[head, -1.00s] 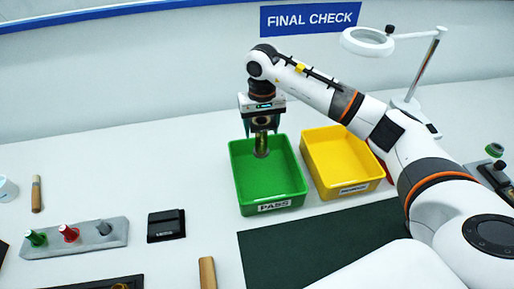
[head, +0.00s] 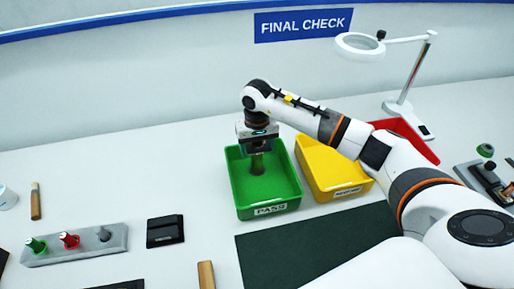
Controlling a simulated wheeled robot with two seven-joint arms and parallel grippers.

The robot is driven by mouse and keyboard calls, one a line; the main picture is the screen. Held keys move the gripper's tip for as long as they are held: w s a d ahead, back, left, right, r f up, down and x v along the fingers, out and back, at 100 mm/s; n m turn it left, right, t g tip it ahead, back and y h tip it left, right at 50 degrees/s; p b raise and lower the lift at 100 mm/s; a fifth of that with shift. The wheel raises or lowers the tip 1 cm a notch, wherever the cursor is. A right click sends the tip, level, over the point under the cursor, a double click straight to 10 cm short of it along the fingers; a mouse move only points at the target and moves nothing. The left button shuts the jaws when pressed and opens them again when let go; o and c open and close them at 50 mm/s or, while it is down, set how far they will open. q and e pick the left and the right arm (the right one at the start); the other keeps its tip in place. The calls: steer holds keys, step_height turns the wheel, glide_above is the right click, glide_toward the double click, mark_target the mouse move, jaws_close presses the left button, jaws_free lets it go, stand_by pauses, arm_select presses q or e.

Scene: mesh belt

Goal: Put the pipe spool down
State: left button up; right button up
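The pipe spool (head: 257,165) is a small brownish metal cylinder. It is upright inside the green tray (head: 269,210) labelled PASS; I cannot tell whether its lower end touches the tray floor. My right gripper (head: 258,153) points straight down over the tray, at the spool's upper end. Its fingers appear closed around the spool, and the gripper hides the spool's top. My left gripper is out of view.
A yellow tray (head: 348,194) stands right of the green one, with a red tray (head: 425,149) behind my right arm. A lamp (head: 398,105) stands at back right. A grey block with coloured plugs (head: 75,248) and a black box (head: 165,231) lie left. A dark mat (head: 300,255) is in front.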

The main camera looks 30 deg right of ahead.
steer(key=o, duration=0.3)
steer(key=shift+r, duration=0.35)
step_height(320, 180, up, 11)
steer(key=b, duration=0.4)
steer(key=shift+f, duration=0.2)
steer(key=shift+r, duration=0.5)
steer(key=shift+s, duration=0.1)
